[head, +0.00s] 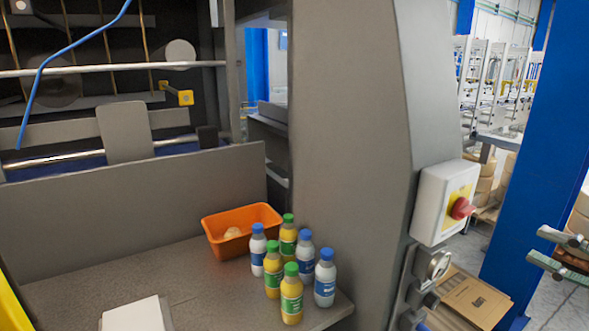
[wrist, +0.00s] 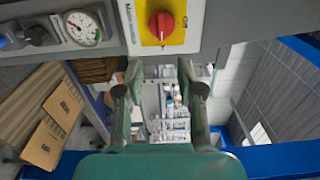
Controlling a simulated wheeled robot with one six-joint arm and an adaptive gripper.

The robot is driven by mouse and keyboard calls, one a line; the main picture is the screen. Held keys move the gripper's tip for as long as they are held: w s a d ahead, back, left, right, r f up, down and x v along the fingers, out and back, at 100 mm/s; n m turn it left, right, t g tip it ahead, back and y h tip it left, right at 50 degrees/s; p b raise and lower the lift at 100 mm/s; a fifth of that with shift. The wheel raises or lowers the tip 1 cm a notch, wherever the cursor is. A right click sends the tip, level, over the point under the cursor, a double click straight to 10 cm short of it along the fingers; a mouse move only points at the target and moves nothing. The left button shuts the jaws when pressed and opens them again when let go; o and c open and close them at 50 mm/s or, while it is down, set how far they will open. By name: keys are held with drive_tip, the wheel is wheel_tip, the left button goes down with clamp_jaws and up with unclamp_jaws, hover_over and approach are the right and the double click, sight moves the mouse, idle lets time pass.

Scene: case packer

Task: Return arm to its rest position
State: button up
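My gripper (head: 540,244) shows at the right edge of the head view, with its fingers pointing left, beside the blue post. In the wrist view the two fingers of my gripper (wrist: 158,78) stand wide apart, with nothing between them. The gripper is open and empty. Most of my arm is outside the head view.
A white switch box (head: 434,205) with a red knob (head: 461,208) is on the grey machine column. The blue post (head: 540,150) stands near my gripper. Several bottles (head: 291,295) and an orange bin (head: 232,247) stand on the grey shelf, left.

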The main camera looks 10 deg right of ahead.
drive_tip(key=w+a+f+m+t+h, duration=0.1)
drive_tip(key=w+a+f+m+h, duration=0.2)
drive_tip(key=f, duration=0.5)
drive_tip(key=s+a+f+g+h, duration=0.15)
drive_tip(key=a+f, duration=0.25)
drive_tip(key=f, duration=0.4)
drive_tip(key=a+f+n+h, duration=0.1)
drive_tip(key=a+f+h, duration=0.1)
drive_tip(key=a+f, duration=0.35)
drive_tip(key=s+a+f+h, duration=0.1)
drive_tip(key=a+f+h, duration=0.15)
drive_tip(key=f, duration=0.65)
drive_tip(key=s+a+f+n+g, duration=0.1)
drive_tip(key=s+a+f+n, duration=0.25)
drive_tip(key=s, duration=0.35)
drive_tip(key=s+a+f+n+g, duration=0.1)
drive_tip(key=s+a+f+n, duration=0.25)
drive_tip(key=s+a, duration=0.2)
drive_tip(key=s+a+r+n+y, duration=0.1)
drive_tip(key=s+n, duration=0.3)
drive_tip(key=s, duration=0.4)
drive_tip(key=s+a+r+n+y, duration=0.1)
drive_tip(key=s+a+n, duration=0.2)
drive_tip(key=s+n, duration=0.2)
drive_tip(key=s, duration=0.3)
drive_tip(key=shift+a+y, duration=0.3)
drive_tip(key=shift+y, duration=0.1)
